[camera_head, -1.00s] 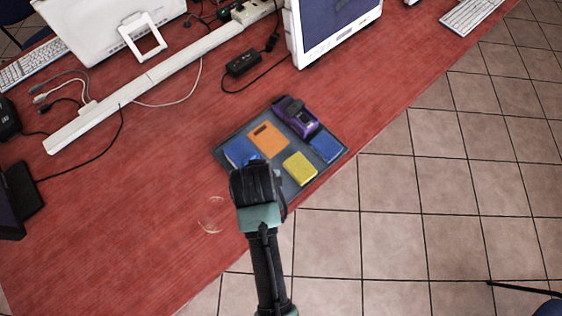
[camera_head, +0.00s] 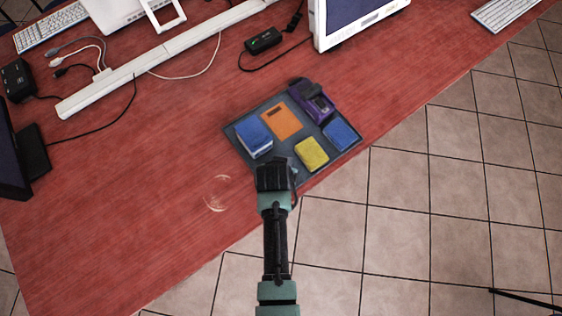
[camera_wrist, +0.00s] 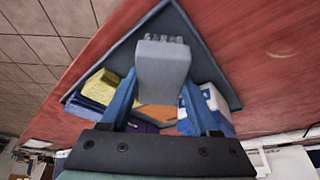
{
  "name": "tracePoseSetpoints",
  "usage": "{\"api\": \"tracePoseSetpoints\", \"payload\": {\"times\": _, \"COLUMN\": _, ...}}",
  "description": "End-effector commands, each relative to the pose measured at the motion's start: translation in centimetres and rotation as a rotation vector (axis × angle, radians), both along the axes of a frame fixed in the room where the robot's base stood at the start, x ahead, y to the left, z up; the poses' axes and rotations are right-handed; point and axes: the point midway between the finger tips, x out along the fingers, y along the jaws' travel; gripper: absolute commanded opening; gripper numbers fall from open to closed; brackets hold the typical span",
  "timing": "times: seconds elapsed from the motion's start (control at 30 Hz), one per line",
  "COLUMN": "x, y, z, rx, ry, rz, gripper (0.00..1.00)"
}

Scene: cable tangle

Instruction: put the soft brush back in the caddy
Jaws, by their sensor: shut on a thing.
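The soft brush looks like a pale grey block with short bristles at its far end in the wrist view (camera_wrist: 163,68). My gripper (camera_wrist: 160,88) is shut on it, one blue finger on each side. In the head view my gripper (camera_head: 277,172) is over the near corner of the caddy and hides nearly all of the brush. The caddy is a shallow dark grey tray (camera_head: 236,135) on the red table; its rim also shows in the wrist view (camera_wrist: 212,55). I cannot tell whether the brush touches the caddy floor.
The caddy holds a blue-and-white block (camera_head: 254,136), an orange piece (camera_head: 281,121), a purple device (camera_head: 314,100), a yellow block (camera_head: 312,153) and a blue block (camera_head: 341,135). The table edge is close on the right. Red table (camera_head: 150,190) left of the caddy is mostly clear.

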Motion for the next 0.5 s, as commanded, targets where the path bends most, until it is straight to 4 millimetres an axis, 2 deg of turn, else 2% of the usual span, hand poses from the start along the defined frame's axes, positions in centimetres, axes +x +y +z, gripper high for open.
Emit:
{"api": "tracePoseSetpoints", "payload": {"times": 0.23, "x": 0.03, "y": 0.01, "z": -0.35, "rx": 0.000, "ry": 0.000, "rz": 0.000, "gripper": 0.18}}
{"api": "tracePoseSetpoints", "payload": {"times": 0.27, "x": 0.01, "y": 0.01, "z": -0.36, "rx": 0.000, "ry": 0.000, "rz": 0.000, "gripper": 0.64}}
{"api": "tracePoseSetpoints", "payload": {"times": 0.4, "x": 0.01, "y": 0.01, "z": -0.26, "rx": 0.000, "ry": 0.000, "rz": 0.000, "gripper": 0.89}}
{"api": "tracePoseSetpoints", "payload": {"times": 0.5, "x": 0.01, "y": 0.01, "z": -0.26, "rx": 0.000, "ry": 0.000, "rz": 0.000, "gripper": 0.92}}
